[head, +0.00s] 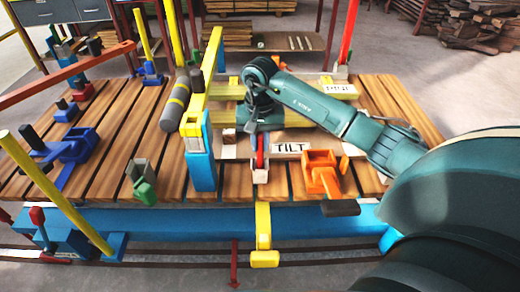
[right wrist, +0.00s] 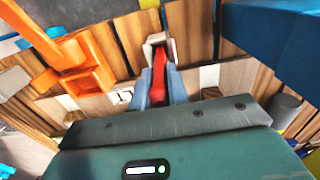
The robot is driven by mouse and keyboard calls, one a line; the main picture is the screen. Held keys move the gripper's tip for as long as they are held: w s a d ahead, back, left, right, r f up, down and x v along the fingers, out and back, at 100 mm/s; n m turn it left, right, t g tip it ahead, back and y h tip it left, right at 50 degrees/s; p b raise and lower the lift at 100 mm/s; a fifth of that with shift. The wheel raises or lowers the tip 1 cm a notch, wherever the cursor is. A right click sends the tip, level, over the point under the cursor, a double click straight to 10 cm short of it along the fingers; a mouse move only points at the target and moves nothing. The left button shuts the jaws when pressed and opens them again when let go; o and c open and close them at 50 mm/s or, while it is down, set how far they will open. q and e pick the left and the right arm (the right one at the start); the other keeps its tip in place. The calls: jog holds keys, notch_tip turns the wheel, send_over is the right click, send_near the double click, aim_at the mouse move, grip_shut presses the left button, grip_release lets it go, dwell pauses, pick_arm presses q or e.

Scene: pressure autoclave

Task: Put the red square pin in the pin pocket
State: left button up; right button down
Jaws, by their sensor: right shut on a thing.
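The red square pin (head: 261,152) is upright below my right gripper (head: 260,136), which is shut on it. In the right wrist view the red pin (right wrist: 159,76) shows between the two grey-blue fingers of the gripper (right wrist: 159,92). A small whitish block (head: 260,175), which looks like the pin pocket, stands at the pin's lower end, by the TILT label. It also shows in the right wrist view (right wrist: 158,41). The pin's tip meets or overlaps its top; I cannot tell how deep it sits. My left gripper is not in view.
A blue post (head: 201,165) with a yellow bar (head: 202,80) stands close left of the gripper. An orange bracket (head: 320,172) with a handle is to the right. The TILT label (head: 290,148) lies on the slatted wooden table (head: 380,90). Blue clamps (head: 70,150) stand at the left.

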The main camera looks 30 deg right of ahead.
jog(key=shift+f, duration=1.3)
jog(key=shift+f, duration=0.2)
jog(key=c, duration=1.4)
grip_release()
jog(key=shift+o, duration=0.2)
jog(key=shift+r, duration=0.1)
notch_tip(320, 180, up, 12)
jog(key=shift+r, duration=0.1)
